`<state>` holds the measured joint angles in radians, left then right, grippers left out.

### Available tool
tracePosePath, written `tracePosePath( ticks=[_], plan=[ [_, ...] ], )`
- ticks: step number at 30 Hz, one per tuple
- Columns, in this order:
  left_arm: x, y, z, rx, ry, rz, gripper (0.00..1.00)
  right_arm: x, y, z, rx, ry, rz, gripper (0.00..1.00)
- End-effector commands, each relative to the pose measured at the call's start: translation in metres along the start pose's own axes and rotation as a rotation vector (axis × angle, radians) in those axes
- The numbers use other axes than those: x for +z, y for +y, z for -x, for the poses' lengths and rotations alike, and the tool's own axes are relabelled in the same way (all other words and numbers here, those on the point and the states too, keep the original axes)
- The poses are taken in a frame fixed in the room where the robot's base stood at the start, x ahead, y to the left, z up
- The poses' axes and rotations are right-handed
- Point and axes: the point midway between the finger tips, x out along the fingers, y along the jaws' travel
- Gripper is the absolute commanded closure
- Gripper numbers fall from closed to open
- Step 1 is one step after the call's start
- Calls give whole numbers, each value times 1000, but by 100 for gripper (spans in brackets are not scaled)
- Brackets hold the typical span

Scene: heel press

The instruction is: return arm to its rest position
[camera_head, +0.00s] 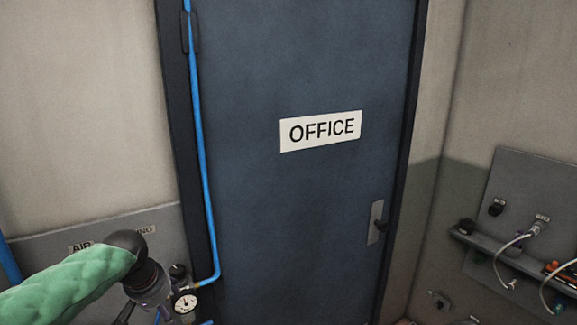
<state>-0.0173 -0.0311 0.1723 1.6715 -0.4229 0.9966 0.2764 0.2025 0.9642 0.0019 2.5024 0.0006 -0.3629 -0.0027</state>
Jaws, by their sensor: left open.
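My left arm (75,285), in a green quilted sleeve, comes in from the lower left. It ends in a dark rounded wrist and my left gripper (147,303), which points down near the bottom edge. The gripper is open, and I see nothing held in it. Its fingertips are small and partly cut off by the frame. It appears just left of a round pressure gauge (186,302); I cannot tell the gap in depth. My right gripper is not in view.
A blue door (290,220) with an OFFICE sign (320,131) and a handle (377,222) fills the middle. A blue air pipe (203,150) runs down its left side to the gauge. At right, a grey wall panel (520,180) carries a shelf with cables.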

Motion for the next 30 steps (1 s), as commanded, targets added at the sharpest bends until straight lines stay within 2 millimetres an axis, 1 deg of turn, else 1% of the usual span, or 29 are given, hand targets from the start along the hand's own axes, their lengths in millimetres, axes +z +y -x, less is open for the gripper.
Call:
tracePosePath(
  ticks=[1, 5, 8, 9, 11, 12, 14, 15, 17, 18, 20, 21, 23, 24, 26, 27, 29, 30],
  plan=[
    [4, 5, -16, 10, -13, -8, 31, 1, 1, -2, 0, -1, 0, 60],
    [14, 21, -58, 43, -40, -29, 31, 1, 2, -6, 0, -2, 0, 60],
    [28, 35, -100, 76, -68, -45, 31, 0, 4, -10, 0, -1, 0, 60],
    [36, 43, -119, 94, -81, -50, 31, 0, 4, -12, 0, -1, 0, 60],
    [51, 54, -152, 122, -103, -58, 31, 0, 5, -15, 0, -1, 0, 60],
    [63, 62, -175, 142, -118, -60, 31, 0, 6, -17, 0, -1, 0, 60],
    [84, 74, -208, 171, -142, -60, 31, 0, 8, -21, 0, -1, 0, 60],
    [98, 81, -228, 190, -156, -60, 31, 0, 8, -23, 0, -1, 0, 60],
    [122, 91, -258, 216, -179, -52, 31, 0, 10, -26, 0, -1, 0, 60],
    [139, 98, -276, 233, -194, -47, 31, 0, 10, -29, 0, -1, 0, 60],
    [168, 107, -303, 256, -218, -36, 31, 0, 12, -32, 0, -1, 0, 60],
    [187, 112, -320, 269, -233, -25, 31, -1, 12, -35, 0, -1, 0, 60],
    [218, 119, -343, 287, -255, -10, 31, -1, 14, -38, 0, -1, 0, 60],
    [240, 124, -356, 296, -270, 3, 31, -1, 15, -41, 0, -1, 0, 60],
    [272, 129, -374, 307, -293, 23, 31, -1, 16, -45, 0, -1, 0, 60],
    [294, 132, -384, 311, -307, 36, 31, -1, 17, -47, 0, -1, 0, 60],
    [325, 135, -397, 315, -326, 55, 31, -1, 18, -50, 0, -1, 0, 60],
    [344, 136, -403, 314, -339, 68, 31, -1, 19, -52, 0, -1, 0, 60]
  ],
)
